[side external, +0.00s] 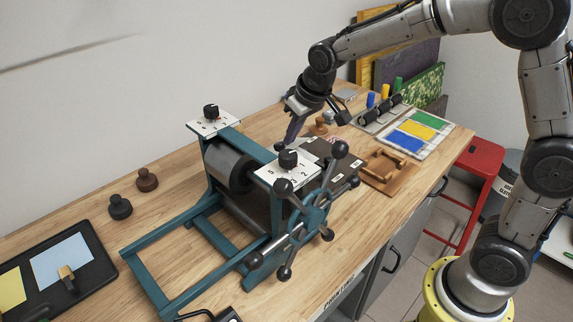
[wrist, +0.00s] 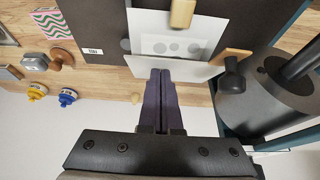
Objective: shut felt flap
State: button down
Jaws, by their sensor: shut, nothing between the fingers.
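My gripper (side external: 291,138) is shut and empty, its dark purple fingers pointing down just behind the teal roller press (side external: 263,235). In the wrist view, the shut fingertips (wrist: 160,74) are at the near edge of a white panel (wrist: 148,22), which is likely the felt flap. I cannot tell whether they touch it. The panel appears raised over a dark board (wrist: 95,30). A smaller sheet with grey dots (wrist: 174,46) shows at it, and a wooden handle (wrist: 182,12) is at the top. In the side view the press and its dial plate hide the flap.
A wooden frame (side external: 385,166) and a colour tray (side external: 420,133) lie to the right.

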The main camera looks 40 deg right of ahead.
jog(key=shift+s+f, duration=0.3)
jog(key=shift+f, duration=0.25)
jog(key=shift+s+f, duration=0.3)
jog(key=shift+f, duration=0.2)
jog(key=shift+s+f, duration=0.2)
jog(key=shift+f, duration=0.45)
jog(key=shift+s+f, duration=0.2)
jog(key=shift+f, duration=0.45)
jog(key=shift+r, duration=0.1)
jog(key=shift+w+r, duration=0.2)
jog(key=shift+r, duration=3.5)
jog(key=shift+r, duration=0.1)
